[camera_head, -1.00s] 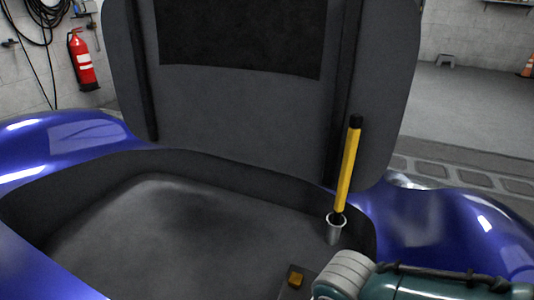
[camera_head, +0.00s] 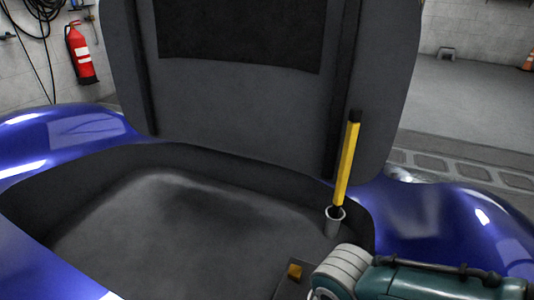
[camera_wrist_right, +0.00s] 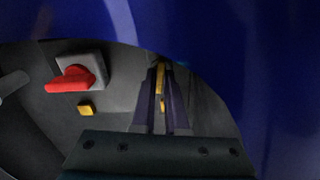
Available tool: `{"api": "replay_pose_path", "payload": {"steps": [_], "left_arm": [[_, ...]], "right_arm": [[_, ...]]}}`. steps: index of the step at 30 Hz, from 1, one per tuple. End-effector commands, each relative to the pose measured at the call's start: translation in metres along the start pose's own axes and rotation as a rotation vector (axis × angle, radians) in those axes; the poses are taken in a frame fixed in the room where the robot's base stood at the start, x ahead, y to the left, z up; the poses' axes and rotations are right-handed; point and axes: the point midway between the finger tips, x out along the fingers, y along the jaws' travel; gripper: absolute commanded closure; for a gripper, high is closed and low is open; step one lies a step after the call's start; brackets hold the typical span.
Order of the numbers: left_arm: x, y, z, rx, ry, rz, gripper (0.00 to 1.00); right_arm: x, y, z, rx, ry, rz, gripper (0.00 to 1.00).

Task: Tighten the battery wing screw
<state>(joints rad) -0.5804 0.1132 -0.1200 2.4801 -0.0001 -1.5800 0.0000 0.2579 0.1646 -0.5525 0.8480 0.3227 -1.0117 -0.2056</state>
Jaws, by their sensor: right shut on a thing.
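My right arm comes in at the lower right of the head view, over the front trunk of a blue car; its gripper is hidden there. In the right wrist view my right gripper (camera_wrist_right: 163,80) is shut, with a narrow yellow piece (camera_wrist_right: 161,77) between its dark fingers. This piece appears to be the battery wing screw; its shape is mostly hidden by the fingers. My left gripper is not in view.
A red knob (camera_wrist_right: 75,79) on a grey plate and a small yellow block (camera_wrist_right: 86,109) sit left of the fingers. The raised lid (camera_head: 240,110) stands behind; the trunk floor (camera_head: 170,230) is clear.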

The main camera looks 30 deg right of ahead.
Motion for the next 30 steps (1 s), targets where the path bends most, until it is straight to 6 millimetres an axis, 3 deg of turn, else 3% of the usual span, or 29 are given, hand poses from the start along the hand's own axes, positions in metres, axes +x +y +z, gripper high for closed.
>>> {"api": "replay_pose_path", "payload": {"steps": [30], "left_arm": [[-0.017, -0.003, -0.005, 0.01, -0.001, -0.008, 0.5]], "right_arm": [[0.0, -0.001, 0.0, 0.953, -0.001, -0.001, 1.0]]}}
